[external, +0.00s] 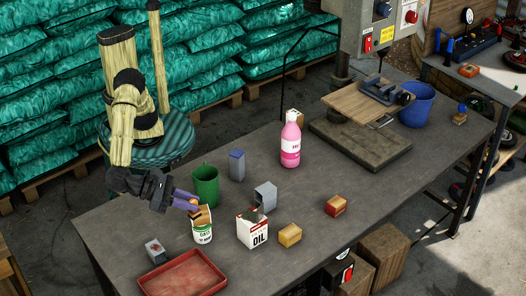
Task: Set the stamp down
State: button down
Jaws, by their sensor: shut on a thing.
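My gripper (190,203) has purple fingers and reaches over the near left part of the workbench (340,240). It is shut on a small brown, wood-coloured thing (202,214), which I take to be the stamp. The fingers hide part of it. It appears right at the top of a white and green labelled can (202,233). I cannot tell whether it touches the can or is held just above or behind it.
Close by stand a green cup (206,187), a white oil can (252,232), a grey box (265,196) and a red tray (185,275). A yellowish block (289,235), red block (336,205) and pink bottle (291,143) stand further right. Bench is clear between the red block and the drill press base.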

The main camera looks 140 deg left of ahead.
jog(key=s+f+m+t+b, duration=0.1)
jog(key=s+b, duration=0.5)
jog(key=s, duration=1.1)
jog(key=shift+h, duration=0.3)
jog(key=shift+a+f, duration=0.15)
jog(key=shift+f, duration=2.45)
jog(key=shift+f+b, duration=0.65)
jog(key=shift+f, duration=2.45)
jog(key=shift+f+b, duration=0.5)
jog(key=shift+f, duration=1.4)
jog(key=shift+f+b, duration=0.2)
jog(key=shift+b, duration=0.1)
